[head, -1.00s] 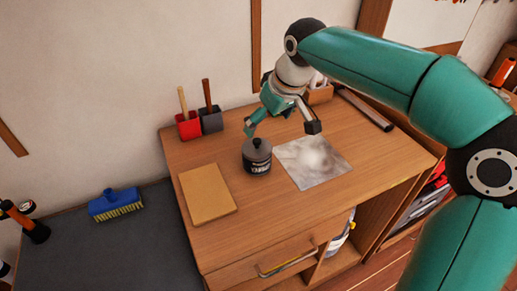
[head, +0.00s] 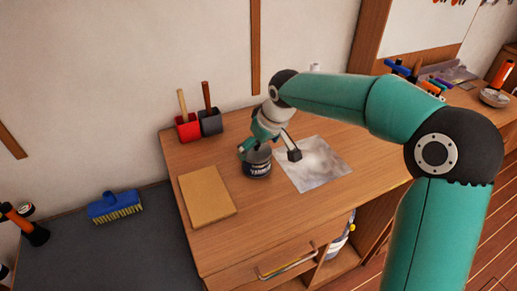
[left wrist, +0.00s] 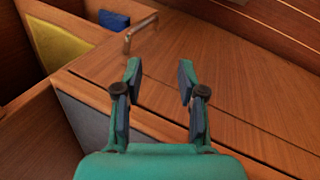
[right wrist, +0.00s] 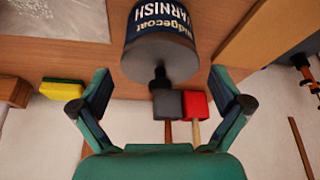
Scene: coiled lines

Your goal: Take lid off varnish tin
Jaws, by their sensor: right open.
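The varnish tin (head: 258,168) stands upright on the wooden bench, a dark blue label with white lettering on its side. In the right wrist view the tin (right wrist: 172,22) shows its dark lid (right wrist: 160,58) with a black knob (right wrist: 160,77) on top. My right gripper (head: 268,154) is open at the tin's top. In the right wrist view its fingers (right wrist: 160,92) stand on either side of the knob, with gaps on both sides. In the head view the gripper hides the knob. My left gripper (left wrist: 158,80) is open and empty, above a wooden surface.
A tan board (head: 206,195) lies left of the tin, and a pale grey sheet (head: 318,165) lies right of it. A yellow-green sponge (right wrist: 62,89) shows in the right wrist view. The bench front is clear.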

